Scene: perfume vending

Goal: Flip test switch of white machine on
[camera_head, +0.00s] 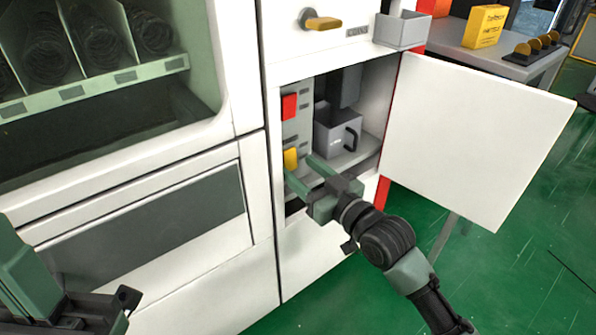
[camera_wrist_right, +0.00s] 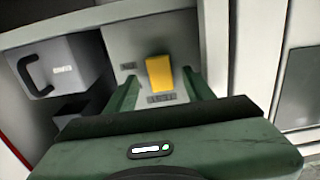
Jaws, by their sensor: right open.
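The white machine (camera_head: 255,190) has an open compartment with a grey switch panel (camera_head: 300,125) on its left side. The panel bears a red switch (camera_head: 289,106) above and a yellow switch (camera_head: 291,158) below; the yellow switch also shows in the right wrist view (camera_wrist_right: 160,73). Labels by the yellow switch are too blurred to read. My right gripper (camera_head: 300,168) is open and empty, its two fingers on either side of the yellow switch. Contact cannot be told. Green and dark parts of my left arm (camera_head: 60,285) show at the lower left; its fingers cannot be made out.
A grey container with a dark handle (camera_head: 336,132) sits in the compartment. The white door (camera_head: 475,135) stands open to the right. A yellow knob (camera_head: 322,23) and a small grey bin (camera_head: 402,30) are above. Green floor (camera_head: 500,270) lies clear at lower right.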

